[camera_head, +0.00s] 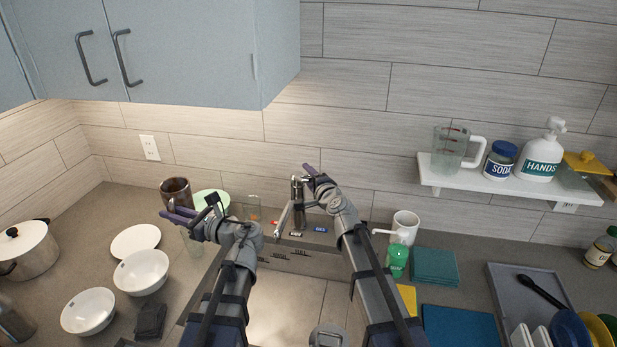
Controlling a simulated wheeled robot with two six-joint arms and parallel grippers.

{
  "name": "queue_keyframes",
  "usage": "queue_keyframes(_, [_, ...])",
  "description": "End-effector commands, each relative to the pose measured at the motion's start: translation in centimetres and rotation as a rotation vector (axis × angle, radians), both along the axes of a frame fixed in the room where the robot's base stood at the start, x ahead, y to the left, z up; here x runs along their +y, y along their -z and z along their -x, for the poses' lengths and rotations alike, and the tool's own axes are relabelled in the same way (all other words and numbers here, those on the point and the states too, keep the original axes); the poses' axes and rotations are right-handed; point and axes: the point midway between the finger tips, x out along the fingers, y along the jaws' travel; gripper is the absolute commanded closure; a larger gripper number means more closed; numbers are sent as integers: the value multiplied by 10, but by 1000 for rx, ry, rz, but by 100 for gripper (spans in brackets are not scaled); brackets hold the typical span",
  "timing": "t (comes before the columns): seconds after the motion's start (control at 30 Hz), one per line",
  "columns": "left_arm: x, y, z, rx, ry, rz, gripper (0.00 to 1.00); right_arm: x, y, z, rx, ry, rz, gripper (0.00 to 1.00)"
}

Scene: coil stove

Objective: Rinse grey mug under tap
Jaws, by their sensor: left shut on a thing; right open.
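A dark, brown-stained mug (176,188), which I take to be the grey mug, is at the left, away from the tap. My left gripper (172,210) is shut at its lower part, left of the sink; the fingers partly hide the contact. The metal tap (297,192) stands at the back of the sink (290,300). My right gripper (311,176) is open and empty, close to the top of the tap; I cannot tell whether it touches. My forearms hide much of the sink.
A clear glass (192,243) stands below my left gripper. White bowls (141,271), a plate (135,240) and a pot (28,248) are at left. A shelf (520,187) and cabinet (190,50) overhang.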

Motion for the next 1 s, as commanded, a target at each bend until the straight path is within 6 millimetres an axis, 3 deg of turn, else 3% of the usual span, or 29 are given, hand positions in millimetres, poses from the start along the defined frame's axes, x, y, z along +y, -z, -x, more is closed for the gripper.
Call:
queue_keyframes(0.13, [0, 0, 0, 0, 0, -1, 100, 0, 0, 0, 0, 0, 0, 54])
queue_keyframes(0.53, [0, 0, 0, 0, 0, -1, 100, 0, 0, 0, 0, 0, 0, 99])
queue_keyframes(1.0, [0, 0, 0, 0, 0, -1, 100, 0, 0, 1, 0, -1, 1, 100])
